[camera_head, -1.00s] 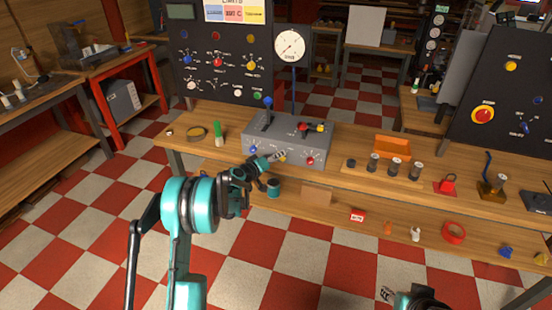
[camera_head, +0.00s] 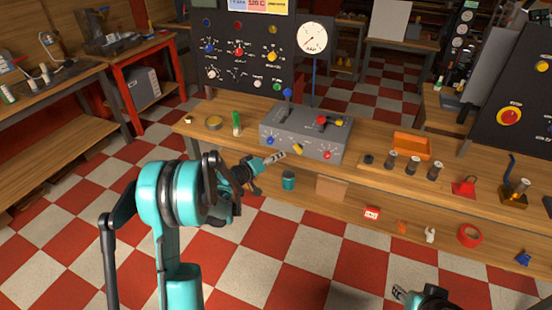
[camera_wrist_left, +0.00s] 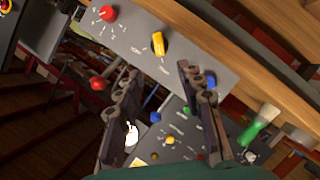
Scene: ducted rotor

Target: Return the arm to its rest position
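My left gripper (camera_head: 276,157) is in front of the grey control box (camera_head: 304,146), just left of its yellow knob (camera_head: 297,148), and appears apart from the box. In the left wrist view its two fingers (camera_wrist_left: 163,105) stand wide apart with nothing held between them. The box's front face (camera_wrist_left: 135,33) shows there rotated, with the yellow knob (camera_wrist_left: 159,42), a red knob (camera_wrist_left: 108,13) and a blue knob (camera_wrist_left: 209,80). My right gripper (camera_head: 399,293) shows only partly at the bottom edge; its opening is unclear.
The wooden workbench (camera_head: 365,178) holds a green-and-white marker-like item (camera_head: 236,124), an orange bin (camera_head: 411,145) and several dark cylinders. A teal cup (camera_head: 289,180) and a red tape ring (camera_head: 470,235) sit on the lower shelf. The checkered floor before the bench is clear.

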